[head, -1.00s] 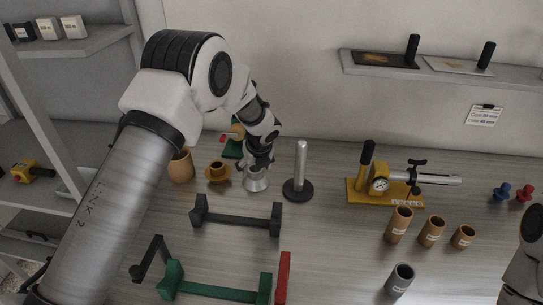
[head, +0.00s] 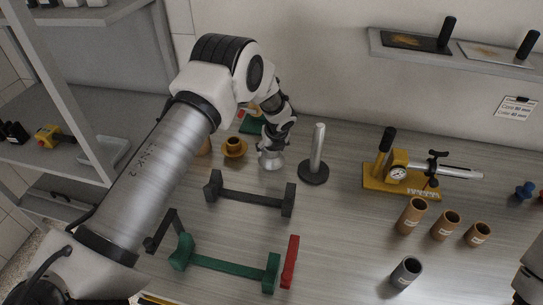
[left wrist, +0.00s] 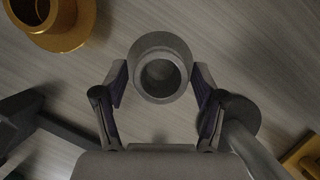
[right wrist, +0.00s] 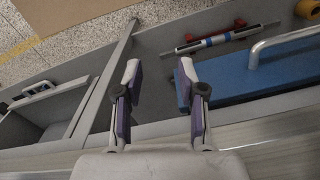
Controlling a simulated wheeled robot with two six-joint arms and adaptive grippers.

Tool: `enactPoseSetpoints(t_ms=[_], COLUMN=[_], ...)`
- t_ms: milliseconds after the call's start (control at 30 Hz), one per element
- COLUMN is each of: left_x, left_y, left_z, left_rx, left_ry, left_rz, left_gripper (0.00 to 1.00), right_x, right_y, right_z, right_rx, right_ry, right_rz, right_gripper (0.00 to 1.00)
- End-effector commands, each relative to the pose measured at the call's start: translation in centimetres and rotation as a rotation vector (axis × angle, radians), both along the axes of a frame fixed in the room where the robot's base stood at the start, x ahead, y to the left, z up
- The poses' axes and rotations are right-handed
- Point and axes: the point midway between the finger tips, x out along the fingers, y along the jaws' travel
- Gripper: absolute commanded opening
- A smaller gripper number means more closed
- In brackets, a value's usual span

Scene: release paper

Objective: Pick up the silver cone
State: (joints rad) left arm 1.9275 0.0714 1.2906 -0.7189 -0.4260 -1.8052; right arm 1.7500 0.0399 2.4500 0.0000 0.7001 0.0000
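The silver cone (head: 271,163) is a small grey, hollow piece near the back of the table. In the left wrist view the cone (left wrist: 160,48) stands between the two fingers of my left gripper (left wrist: 160,78), its round opening facing the camera. The fingertips are at its sides, very close to it; I cannot tell whether they press on it. In the head view my left gripper (head: 273,147) is directly over the cone, which appears to rest at table height. In the right wrist view my right gripper (right wrist: 158,65) is open and empty, away from the cone.
A metal post on a dark base (head: 313,172) stands close right of the cone. An orange flanged piece (head: 234,147) is close left. A dark bracket (head: 250,194) lies in front. A yellow pump (head: 400,175) and several cylinders are further right.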

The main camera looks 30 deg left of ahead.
Motion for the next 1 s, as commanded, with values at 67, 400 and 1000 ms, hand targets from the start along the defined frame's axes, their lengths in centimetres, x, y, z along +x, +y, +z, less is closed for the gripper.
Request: enactPoseSetpoints(t_ms=[67,400,1000], left_x=[0.0,-0.1,-3.4], left_y=[0.0,0.0,-0.8], left_z=[0.0,-0.1,3.4], left_rx=[0.000,0.000,0.001], left_ry=[0.000,0.001,0.002], left_rz=[0.000,0.000,-0.001], left_gripper=[0.34,0.06,0.06], right_x=[0.0,0.0,0.0], right_y=[0.0,0.0,0.0], right_z=[0.0,0.0,-3.2], right_rx=[0.000,0.000,0.000], right_ry=[0.000,0.000,0.000], right_rz=[0.000,0.000,0.000], right_gripper=[0.40,0.40,0.40])
